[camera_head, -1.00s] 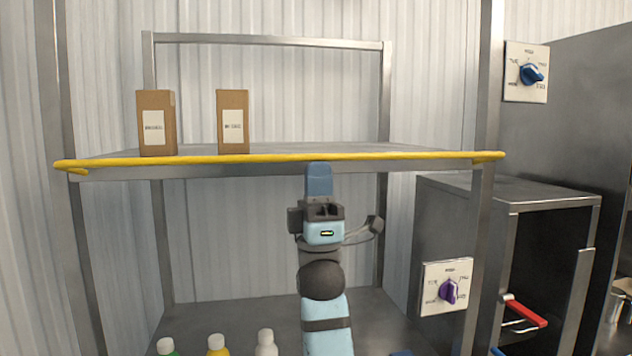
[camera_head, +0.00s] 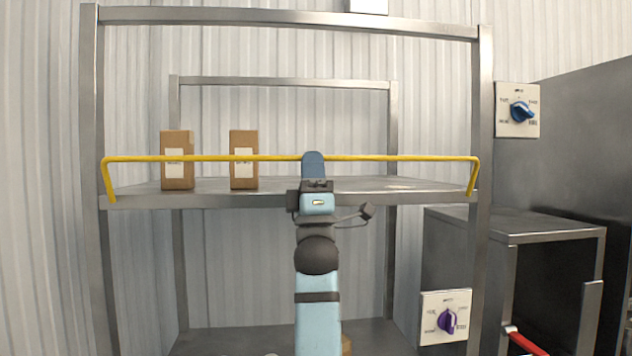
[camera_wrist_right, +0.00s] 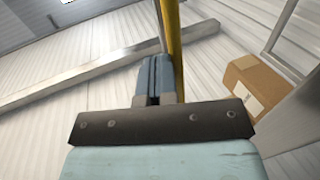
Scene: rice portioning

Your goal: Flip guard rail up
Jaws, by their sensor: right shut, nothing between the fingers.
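The yellow guard rail (camera_head: 390,158) spans the front of the upper shelf. Its bar stands above the shelf's front edge, with its two bent ends running down to the side posts. My right gripper (camera_head: 313,158) is shut, with its blue fingers up at the middle of the bar. In the right wrist view the shut fingers (camera_wrist_right: 158,78) lie beside the yellow rail (camera_wrist_right: 172,35), close to it or touching; I cannot tell which. The rail is not between the fingers. My left gripper is not in view.
The metal upper shelf (camera_head: 370,186) carries two brown cartons, a left one (camera_head: 177,182) and a right one (camera_head: 244,183), behind the rail. Metal posts flank the shelf. A panel with a blue knob (camera_head: 521,111) and one with a purple knob (camera_head: 447,320) are at the right.

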